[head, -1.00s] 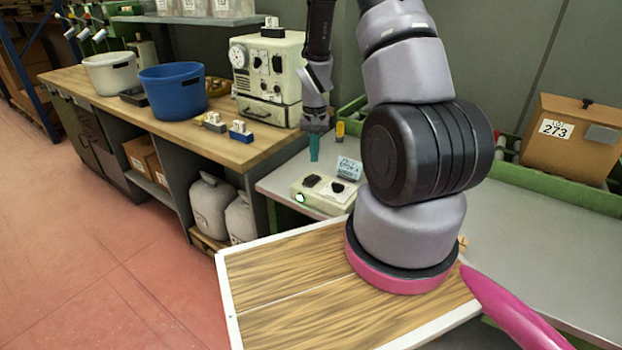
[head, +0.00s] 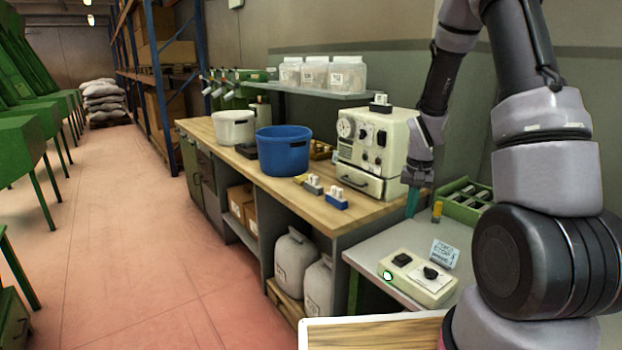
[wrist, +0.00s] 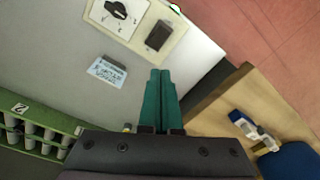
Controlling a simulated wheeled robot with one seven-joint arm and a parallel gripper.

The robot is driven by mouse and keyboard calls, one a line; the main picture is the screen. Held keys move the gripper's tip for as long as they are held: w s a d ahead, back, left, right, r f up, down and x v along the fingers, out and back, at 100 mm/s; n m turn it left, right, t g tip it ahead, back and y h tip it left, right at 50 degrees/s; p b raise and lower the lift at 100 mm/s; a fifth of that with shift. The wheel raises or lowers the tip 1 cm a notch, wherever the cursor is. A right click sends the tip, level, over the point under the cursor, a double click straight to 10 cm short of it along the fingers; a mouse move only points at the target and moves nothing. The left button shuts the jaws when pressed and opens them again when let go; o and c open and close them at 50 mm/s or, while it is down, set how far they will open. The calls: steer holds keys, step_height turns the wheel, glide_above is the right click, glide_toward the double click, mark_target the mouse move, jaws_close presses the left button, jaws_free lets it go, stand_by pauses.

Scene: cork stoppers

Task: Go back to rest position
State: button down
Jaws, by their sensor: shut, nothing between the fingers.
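My gripper (head: 412,203) has teal fingers that point down above the grey table, at the near end of the wooden workbench. In the wrist view the two teal fingers (wrist: 160,98) lie side by side, shut, with nothing between them.
A green crate (head: 464,205) of stoppers stands close right of my gripper. A cream machine (head: 372,140), a blue tub (head: 284,151) and a white tub (head: 233,127) stand on the workbench (head: 330,212). The red floor (head: 150,270) at left is clear.

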steer(key=s+a+r+t, duration=0.2)
steer(key=s+r, duration=0.1)
steer(key=r, duration=0.7)
steer(key=s+a+r+t, duration=0.1)
steer(key=s+r, duration=0.2)
steer(key=r, duration=0.7)
steer(key=s+a+r+n+t+y, duration=0.1)
steer(key=s+a+r+t, duration=0.2)
steer(key=s+r, duration=0.9)
steer(key=s+a, duration=0.1)
steer(key=s, duration=0.2)
steer(key=shift+a+y, duration=0.15)
steer(key=shift+y, duration=0.25)
steer(key=shift+r, duration=0.1)
